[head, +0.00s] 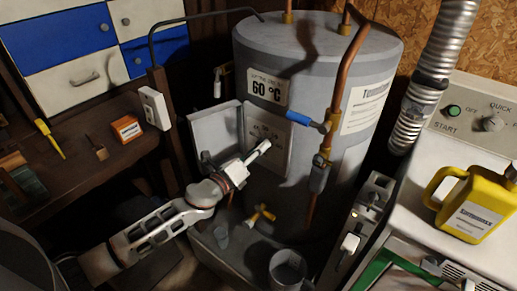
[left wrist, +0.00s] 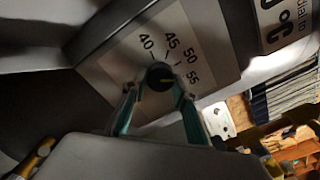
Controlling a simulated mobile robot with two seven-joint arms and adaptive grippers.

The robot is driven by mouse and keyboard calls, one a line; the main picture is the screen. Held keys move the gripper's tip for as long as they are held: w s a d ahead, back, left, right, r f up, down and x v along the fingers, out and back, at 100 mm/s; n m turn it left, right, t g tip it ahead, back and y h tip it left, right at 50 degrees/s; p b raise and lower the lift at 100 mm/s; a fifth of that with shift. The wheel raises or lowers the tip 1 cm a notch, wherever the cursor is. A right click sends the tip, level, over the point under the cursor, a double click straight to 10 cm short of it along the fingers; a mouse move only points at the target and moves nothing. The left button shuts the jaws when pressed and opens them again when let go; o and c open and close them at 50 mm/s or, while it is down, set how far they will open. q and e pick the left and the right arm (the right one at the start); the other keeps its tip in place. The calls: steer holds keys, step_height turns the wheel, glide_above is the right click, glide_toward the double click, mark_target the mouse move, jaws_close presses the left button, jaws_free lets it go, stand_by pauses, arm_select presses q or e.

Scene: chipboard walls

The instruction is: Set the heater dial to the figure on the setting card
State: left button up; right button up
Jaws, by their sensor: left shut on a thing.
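The setting card (head: 267,88) on the grey heater tank (head: 235,185) reads 60 °C. Part of it shows in the left wrist view (left wrist: 285,22). Below the card is the dial panel (head: 277,128), with its grey cover swung open to the left. My left gripper (head: 264,146) reaches the panel and hides the dial in the head view. In the left wrist view, its green fingers are shut on the dark round dial (left wrist: 158,74), one on each side. The scale shows 40, 45, 50 and 55. The dial's yellow mark points right, roughly towards 55; the exact reading is unclear.
The open cover (head: 215,132) stands close beside my left wrist. Copper pipes with a blue-handled valve (head: 303,118) run right of the panel. A yellow tap (head: 262,213) is below. A white machine with a yellow jug (head: 475,205) stands at right.

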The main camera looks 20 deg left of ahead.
arm_select(q)
steer(key=shift+a+f+m+p, duration=0.1)
steer(key=shift+m+p, duration=0.35)
steer(key=shift+m, duration=2.1)
steer(key=shift+f+m+p, duration=0.1)
steer(key=shift+m+p, duration=0.35)
steer(key=shift+m, duration=2.1)
steer(key=o, duration=0.9)
steer(key=shift+o, duration=1)
steer(key=shift+r, duration=0.1)
steer(key=shift+s, duration=0.1)
